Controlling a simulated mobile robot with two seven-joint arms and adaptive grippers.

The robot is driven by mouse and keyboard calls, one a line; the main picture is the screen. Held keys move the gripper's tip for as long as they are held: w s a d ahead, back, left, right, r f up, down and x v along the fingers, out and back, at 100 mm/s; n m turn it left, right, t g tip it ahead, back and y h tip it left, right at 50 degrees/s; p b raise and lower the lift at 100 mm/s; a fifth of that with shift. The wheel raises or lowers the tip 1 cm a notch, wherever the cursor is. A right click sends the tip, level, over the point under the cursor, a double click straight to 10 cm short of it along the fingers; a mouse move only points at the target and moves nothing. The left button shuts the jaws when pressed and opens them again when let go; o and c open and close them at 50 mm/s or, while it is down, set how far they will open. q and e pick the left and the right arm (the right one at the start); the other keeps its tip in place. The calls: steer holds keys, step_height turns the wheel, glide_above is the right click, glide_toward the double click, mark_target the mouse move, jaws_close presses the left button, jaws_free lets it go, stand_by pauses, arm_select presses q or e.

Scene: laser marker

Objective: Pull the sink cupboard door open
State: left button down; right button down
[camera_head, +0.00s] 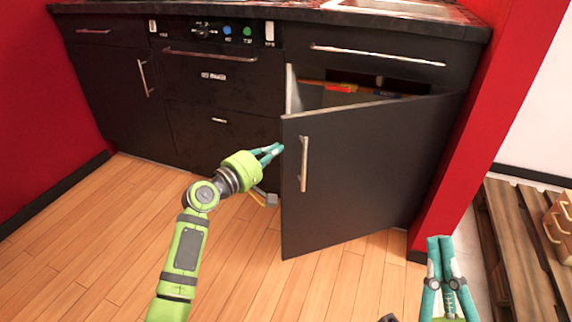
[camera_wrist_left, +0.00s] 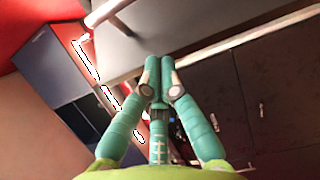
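The dark sink cupboard door (camera_head: 360,165) stands partly open, its free edge swung out toward me on the left. Its silver upright handle (camera_head: 303,163) is near that edge. My left gripper (camera_head: 278,151) is at the free edge, left of the handle and not around it. In the left wrist view its fingertips (camera_wrist_left: 160,80) are together with nothing visible between them, close to the edge of the grey door panel (camera_wrist_left: 190,30). Whether they touch the door I cannot tell. My right gripper (camera_head: 440,240) is low at the right, fingers together and empty, away from the door.
Red and orange items (camera_head: 340,87) show inside the cupboard above the door. Drawers and an oven-like panel (camera_head: 225,35) are to the left. A red wall (camera_head: 485,110) stands close on the right, with a wooden pallet (camera_head: 515,240) beyond. The wooden floor (camera_head: 100,240) in front is clear.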

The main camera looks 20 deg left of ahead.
mark_target(304, 154)
arm_select(q)
steer(key=shift+h, duration=0.3)
steer(key=s+d, duration=0.2)
steer(key=d, duration=0.1)
steer(key=s+d, duration=0.1)
steer(key=d, duration=0.1)
steer(key=shift+r, duration=0.2)
steer(key=shift+w+d, duration=0.1)
steer(key=shift+d, duration=0.05)
arm_select(e)
steer(key=shift+d, duration=0.15)
arm_select(q)
steer(key=shift+w+d+f, duration=0.1)
steer(key=shift+w+d, duration=0.05)
steer(key=shift+d, duration=0.1)
steer(key=shift+a+f, duration=0.1)
steer(key=shift+a, duration=0.2)
arm_select(e)
steer(key=shift+w+d+f, duration=0.1)
steer(key=shift+w+d, duration=0.05)
steer(key=shift+d, duration=0.1)
steer(key=shift+w+f+h, duration=0.15)
steer(key=shift+f+h, duration=0.05)
steer(key=shift+h, duration=0.1)
